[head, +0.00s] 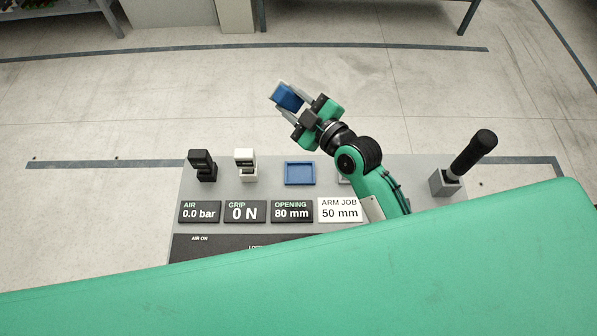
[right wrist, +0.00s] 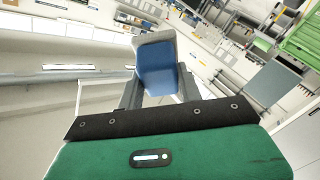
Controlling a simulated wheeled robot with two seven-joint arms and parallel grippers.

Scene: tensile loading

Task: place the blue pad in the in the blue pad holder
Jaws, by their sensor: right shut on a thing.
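The blue pad (head: 288,97) is held up above and behind the grey panel in the head view. My right gripper (head: 290,97) is shut on it, with a finger on either side. The right wrist view also shows the blue pad (right wrist: 157,72) between the two fingers, with a pale part along its upper edge. The blue pad holder (head: 300,173) is a shallow blue tray on the panel, and it looks empty. The held pad is apart from the holder. My left gripper is not in view.
The grey panel (head: 270,175) carries a black switch (head: 202,164), a white switch (head: 245,163) and a black lever (head: 473,152) at the right. Labelled displays (head: 245,211) line its front. My green body covers the lower part of the head view. Open floor lies behind the panel.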

